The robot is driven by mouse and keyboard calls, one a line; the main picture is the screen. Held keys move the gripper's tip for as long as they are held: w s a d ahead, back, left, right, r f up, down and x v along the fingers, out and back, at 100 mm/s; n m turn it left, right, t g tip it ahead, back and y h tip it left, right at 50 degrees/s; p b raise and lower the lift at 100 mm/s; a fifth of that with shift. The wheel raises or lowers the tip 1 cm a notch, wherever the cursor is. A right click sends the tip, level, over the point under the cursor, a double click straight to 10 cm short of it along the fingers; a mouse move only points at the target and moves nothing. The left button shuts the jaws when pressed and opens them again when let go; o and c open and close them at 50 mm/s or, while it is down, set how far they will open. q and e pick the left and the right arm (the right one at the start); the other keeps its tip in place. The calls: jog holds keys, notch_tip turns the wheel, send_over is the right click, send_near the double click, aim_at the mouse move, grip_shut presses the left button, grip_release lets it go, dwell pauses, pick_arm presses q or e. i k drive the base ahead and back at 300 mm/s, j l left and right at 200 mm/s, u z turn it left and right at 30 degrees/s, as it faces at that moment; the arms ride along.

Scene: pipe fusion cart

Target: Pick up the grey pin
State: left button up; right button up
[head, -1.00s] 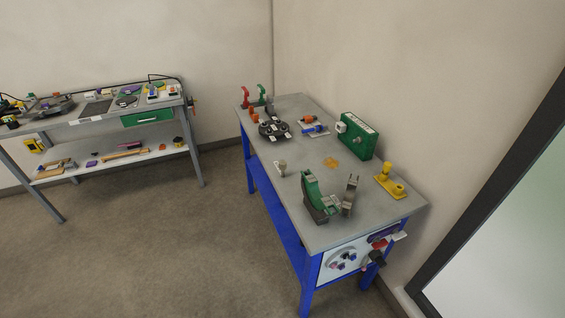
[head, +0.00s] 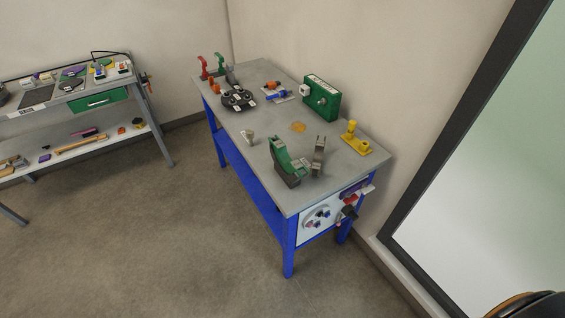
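A small grey upright piece (head: 248,136), which looks like the grey pin, stands on the grey top of the blue-legged cart (head: 240,165), near its left long edge. It is too small to make out in detail. A green curved clamp (head: 284,160) stands to its right and nearer me, with a grey curved piece (head: 318,156) beside it. Neither of my grippers shows; only a dark rounded part with an orange patch, probably mine, is cut off at the bottom right corner.
A black multi-hole block (head: 238,99), red and green levers, a green box (head: 321,97) and a yellow fixture (head: 353,138) also stand on the cart. A second workbench (head: 70,105) is at left. The wall is close behind the cart; floor in front is clear.

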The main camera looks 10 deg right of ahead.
aim_at(250, 132)
jog(key=z, duration=0.3)
jog(key=i+j+z, duration=0.15)
jog(key=j+z, duration=0.25)
jog(key=i+j+z, duration=0.1)
jog(key=j+z, duration=0.75)
jog(key=j, duration=0.15)
